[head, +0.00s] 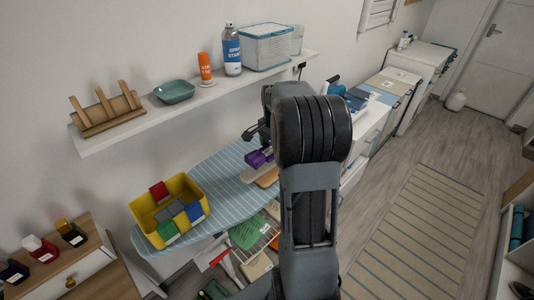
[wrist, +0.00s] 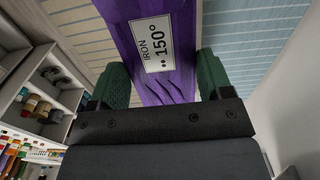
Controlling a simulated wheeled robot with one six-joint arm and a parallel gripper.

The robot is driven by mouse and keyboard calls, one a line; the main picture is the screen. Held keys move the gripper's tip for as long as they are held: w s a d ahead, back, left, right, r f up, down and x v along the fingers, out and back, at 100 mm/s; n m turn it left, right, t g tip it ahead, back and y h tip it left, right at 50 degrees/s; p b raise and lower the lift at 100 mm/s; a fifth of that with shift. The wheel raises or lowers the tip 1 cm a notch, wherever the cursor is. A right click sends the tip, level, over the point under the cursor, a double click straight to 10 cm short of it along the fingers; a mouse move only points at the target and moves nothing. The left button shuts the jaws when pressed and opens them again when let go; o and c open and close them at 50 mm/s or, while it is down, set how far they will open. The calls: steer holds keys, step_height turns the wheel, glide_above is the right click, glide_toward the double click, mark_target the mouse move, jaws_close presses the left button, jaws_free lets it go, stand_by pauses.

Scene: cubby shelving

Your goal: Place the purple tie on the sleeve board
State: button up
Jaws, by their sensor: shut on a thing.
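The purple tie (head: 258,158) is in my gripper (head: 259,138), above the blue striped ironing board. In the wrist view the tie (wrist: 178,72) lies between the two green fingers of my gripper (wrist: 160,65), and its white label reads IRON 150°. The fingers are shut on it. What looks like the sleeve board (head: 254,173), a narrow pale board, is just below the tie in the head view. My arm hides its right part. I cannot tell whether the tie touches it.
A yellow bin (head: 150,214) with folded coloured cloths stands on the near end of the ironing board (head: 222,178). A wall shelf (head: 200,98) with a rack, bowl, bottles and basket runs above. A white cabinet (head: 373,128) stands beyond. Striped rug (head: 410,235) lies on open floor at right.

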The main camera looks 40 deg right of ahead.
mark_target(268, 147)
steer(key=shift+w+a+f, duration=0.25)
steer(key=shift+w+f, duration=0.2)
steer(key=shift+f, duration=0.15)
steer(key=shift+w+a+f, duration=0.25)
steer(key=shift+w+f, duration=0.2)
steer(key=shift+f, duration=0.1)
steer(key=f, duration=0.3)
steer(key=shift+w+a+p, duration=0.2)
steer(key=shift+w+p, duration=0.1)
steer(key=shift+p, duration=0.05)
steer(key=shift+f, duration=0.45)
steer(key=shift+f, duration=0.1)
steer(key=o, duration=0.9)
steer(key=shift+o, duration=0.2)
